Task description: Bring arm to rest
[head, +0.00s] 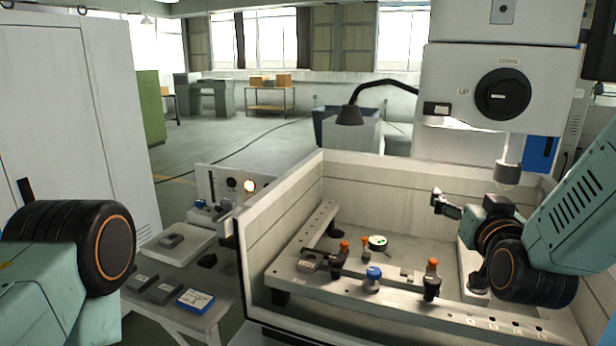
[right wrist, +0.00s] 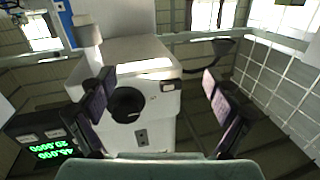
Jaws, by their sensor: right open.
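My right arm (head: 572,225) comes in from the right, over the walled work tank (head: 285,215). Its gripper (head: 440,201) points left above the back right of the tank, clear of the fixtures. In the right wrist view the two dark fingers stand wide apart with nothing between them, so the gripper (right wrist: 158,85) is open and empty. My left arm (head: 60,255) shows only as a teal link and a dark round joint at the lower left. The left gripper is outside both views.
A fixture rail (head: 390,300) with orange-topped clamps and a blue-topped part (head: 373,279) lies in the tank. The white machine head (head: 505,95) hangs behind my right gripper. A side table (head: 215,315) with small blocks stands left of the tank. Open floor lies behind.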

